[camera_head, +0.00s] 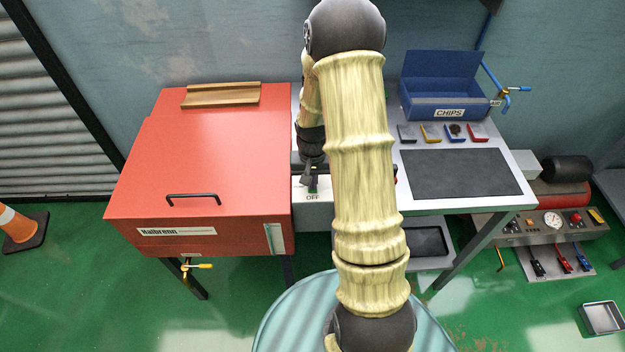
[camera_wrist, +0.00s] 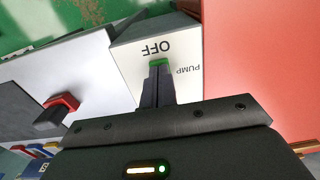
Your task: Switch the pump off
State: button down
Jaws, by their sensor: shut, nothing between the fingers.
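The pump switch box is a pale panel marked OFF and PUMP (camera_wrist: 125,58), seen in the wrist view; in the head view its OFF face (camera_head: 324,195) shows left of my arm. A small green part (camera_wrist: 158,62) sits next to the OFF mark. My gripper (camera_wrist: 158,72) is shut and empty, its fingertips right at the green part and overlapping it in the picture. I cannot tell whether they press on it. In the head view my gripper (camera_head: 312,184) points down at the box, and the rest of the switch is hidden behind the fingers.
A red lidded cabinet (camera_head: 225,150) stands close at the left of the box. A red-and-black knob (camera_wrist: 62,106) sits on the cart beside it. The cart top holds a dark mat (camera_head: 460,173) and a blue CHIPS bin (camera_head: 440,88). A gauge panel (camera_head: 535,228) is low at right.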

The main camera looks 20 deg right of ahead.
jog(key=shift+s+f, duration=0.15)
jog(key=shift+f, duration=0.1)
jog(key=shift+w+d+r+p, duration=0.2)
jog(key=shift+w+d+p, duration=0.15)
jog(key=shift+w, duration=0.4)
jog(key=shift+w+r, duration=0.1)
jog(key=shift+r, duration=0.05)
jog(key=shift+w+r+p, duration=0.1)
jog(key=shift+r+p, duration=0.1)
jog(key=shift+p, duration=0.1)
notch_tip(320, 180, up, 13)
jog(key=shift+s+r+p, duration=0.2)
jog(key=shift+s+p, duration=0.05)
jog(key=shift+p, duration=0.2)
jog(key=shift+a, duration=0.1)
